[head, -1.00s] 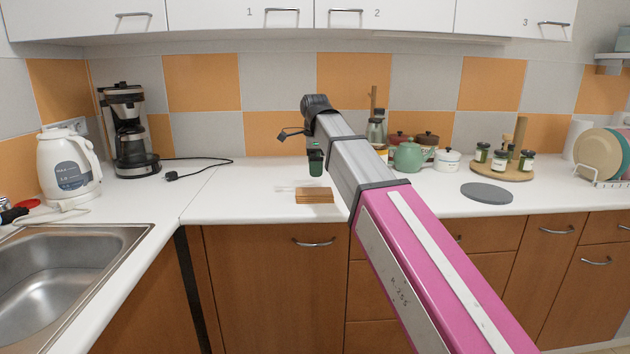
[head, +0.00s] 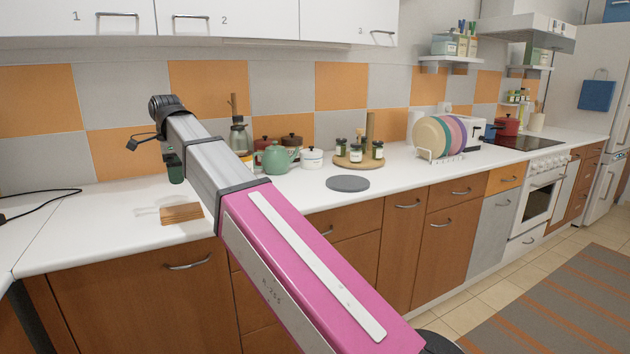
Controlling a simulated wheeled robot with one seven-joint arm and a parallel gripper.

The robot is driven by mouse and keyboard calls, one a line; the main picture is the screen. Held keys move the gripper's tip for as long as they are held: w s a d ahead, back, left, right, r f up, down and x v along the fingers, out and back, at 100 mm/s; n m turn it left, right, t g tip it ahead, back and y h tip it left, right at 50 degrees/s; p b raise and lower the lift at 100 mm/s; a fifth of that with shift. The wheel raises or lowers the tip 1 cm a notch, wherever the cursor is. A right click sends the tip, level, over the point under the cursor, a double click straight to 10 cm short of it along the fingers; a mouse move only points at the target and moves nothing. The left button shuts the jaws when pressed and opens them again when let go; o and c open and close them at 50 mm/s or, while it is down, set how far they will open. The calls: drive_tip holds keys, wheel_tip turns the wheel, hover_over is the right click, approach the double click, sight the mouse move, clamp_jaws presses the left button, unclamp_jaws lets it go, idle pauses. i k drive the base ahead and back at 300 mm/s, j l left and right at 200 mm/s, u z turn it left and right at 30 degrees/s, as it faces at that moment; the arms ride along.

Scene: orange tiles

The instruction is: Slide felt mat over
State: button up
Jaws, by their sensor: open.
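The round grey felt mat (head: 348,183) lies flat on the white counter, near its front edge, in the middle of the head view. My gripper (head: 175,168) hangs from the end of my arm, well to the left of the mat and apart from it. Only its dark green side shows, small and partly behind my arm, and nothing is visible in it. It is above the counter behind a small wooden block (head: 181,213).
A round wooden board (head: 362,160) with jars and a white pot (head: 312,158) stand behind the mat. A green teapot (head: 275,158) is left of the pot. A plate rack (head: 440,154) stands to the right. The counter right of the mat is clear.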

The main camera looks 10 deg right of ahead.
sight(348, 184)
drive_tip(key=k, duration=1)
